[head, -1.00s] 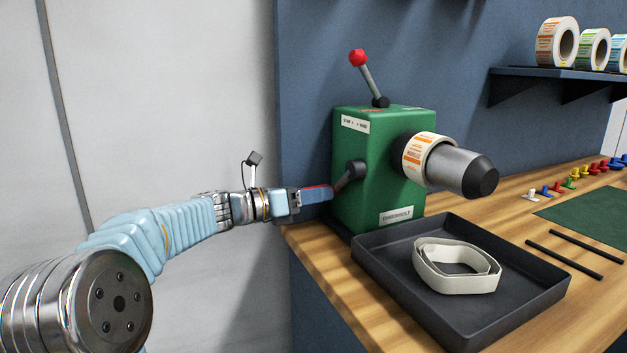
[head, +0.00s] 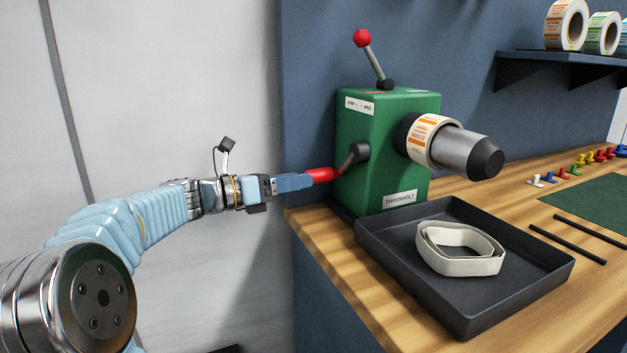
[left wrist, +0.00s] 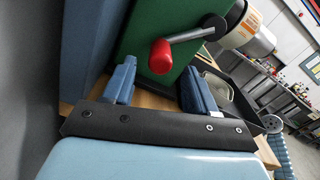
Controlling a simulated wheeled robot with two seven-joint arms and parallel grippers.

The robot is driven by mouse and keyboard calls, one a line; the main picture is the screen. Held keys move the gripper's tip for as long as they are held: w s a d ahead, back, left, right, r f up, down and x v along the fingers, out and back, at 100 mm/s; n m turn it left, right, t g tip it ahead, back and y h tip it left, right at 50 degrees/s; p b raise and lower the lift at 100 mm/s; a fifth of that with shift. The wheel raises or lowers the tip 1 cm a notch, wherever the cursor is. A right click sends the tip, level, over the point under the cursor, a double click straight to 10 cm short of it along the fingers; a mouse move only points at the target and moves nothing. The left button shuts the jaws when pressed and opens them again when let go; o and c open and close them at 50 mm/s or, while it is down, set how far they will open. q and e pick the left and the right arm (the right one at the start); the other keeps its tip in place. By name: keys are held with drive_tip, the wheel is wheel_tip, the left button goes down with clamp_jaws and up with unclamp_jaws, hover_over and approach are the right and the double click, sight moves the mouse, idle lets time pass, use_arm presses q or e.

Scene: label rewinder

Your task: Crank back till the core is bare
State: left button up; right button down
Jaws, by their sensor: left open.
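The green rewinder (head: 385,160) stands on the bench with a dark crank (head: 353,154) on its left side, ending in a red grip (head: 321,175). On its right, a ring of orange-and-white labels (head: 430,140) sits around the base of a grey core (head: 465,153) with a black end. My left gripper (head: 300,181) is open at the red grip. In the left wrist view the red grip (left wrist: 161,57) shows beyond and between the spread blue fingers (left wrist: 158,78), seemingly not clamped. My right gripper is not in view.
A black tray (head: 470,318) before the rewinder holds a loose pale strip coil (head: 460,248). A red-knobbed lever (head: 362,38) rises from the rewinder's top. Label rolls stand on a shelf (head: 560,58). Pegs, two black rods and a green mat lie at the right.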

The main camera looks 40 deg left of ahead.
sight(321, 176)
use_arm(q)
drive_tip(key=v, duration=0.8)
idle(0.6)
drive_tip(key=w+d+m+b, duration=0.1)
drive_tip(key=w+d, duration=0.1)
drive_tip(key=w, duration=0.2)
drive_tip(key=w+d+m+b, duration=0.1)
drive_tip(key=w+d, duration=0.1)
drive_tip(key=w, duration=0.2)
drive_tip(key=w+d+m+b, duration=0.1)
drive_tip(key=w+d+b, duration=0.1)
drive_tip(key=w, duration=0.2)
drive_tip(key=shift+w+d+m, duration=0.2)
drive_tip(key=shift+w+m, duration=0.1)
drive_tip(key=shift+w, duration=0.1)
clamp_jaws()
